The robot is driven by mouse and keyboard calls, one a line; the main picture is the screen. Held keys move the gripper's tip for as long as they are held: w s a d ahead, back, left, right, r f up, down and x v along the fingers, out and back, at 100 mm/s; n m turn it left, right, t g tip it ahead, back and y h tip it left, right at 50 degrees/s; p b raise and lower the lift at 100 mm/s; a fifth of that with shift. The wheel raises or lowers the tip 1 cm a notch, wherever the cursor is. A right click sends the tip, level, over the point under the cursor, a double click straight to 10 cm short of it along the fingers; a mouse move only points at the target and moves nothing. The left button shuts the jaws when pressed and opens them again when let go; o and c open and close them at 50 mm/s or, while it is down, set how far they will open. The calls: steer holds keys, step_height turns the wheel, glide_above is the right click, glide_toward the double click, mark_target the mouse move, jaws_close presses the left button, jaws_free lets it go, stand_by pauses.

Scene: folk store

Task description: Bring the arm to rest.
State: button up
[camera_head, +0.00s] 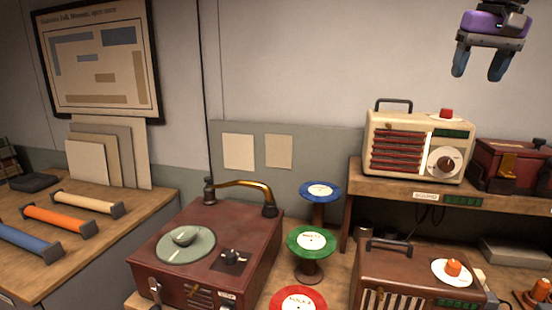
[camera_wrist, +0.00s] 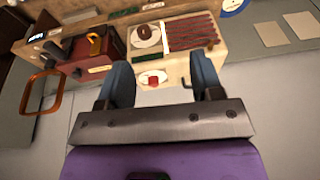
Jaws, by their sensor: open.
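My gripper (camera_head: 477,66) hangs at the top right of the head view, its two blue-grey fingers pointing down and spread apart. It is open and empty, in the air above the cream radio (camera_head: 400,140) and apart from it. In the wrist view my gripper (camera_wrist: 164,85) shows at the centre with a gap between its fingers. The cream radio with red slats (camera_wrist: 185,40) lies beyond the fingers there. The rest of my arm is out of the head view.
A shelf (camera_head: 380,184) carries the cream radio and a dark red box (camera_head: 510,165). Below are a brown radio (camera_head: 395,265), a record player (camera_head: 185,265) and small stands with blue (camera_head: 320,187), green (camera_head: 322,247) and red (camera_head: 288,302) discs. The wall around my gripper is clear.

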steer(key=s+a+f+n+t, duration=0.1)
steer(key=s+a+f, duration=0.2)
steer(key=s+f, duration=0.6)
steer(key=s+a+f+n+t, duration=0.1)
steer(key=s+a+f, duration=0.3)
steer(key=s+f, duration=0.5)
steer(key=s+n, duration=0.1)
steer(key=s, duration=0.3)
steer(key=shift+s+t, duration=0.25)
steer(key=shift+t, duration=0.05)
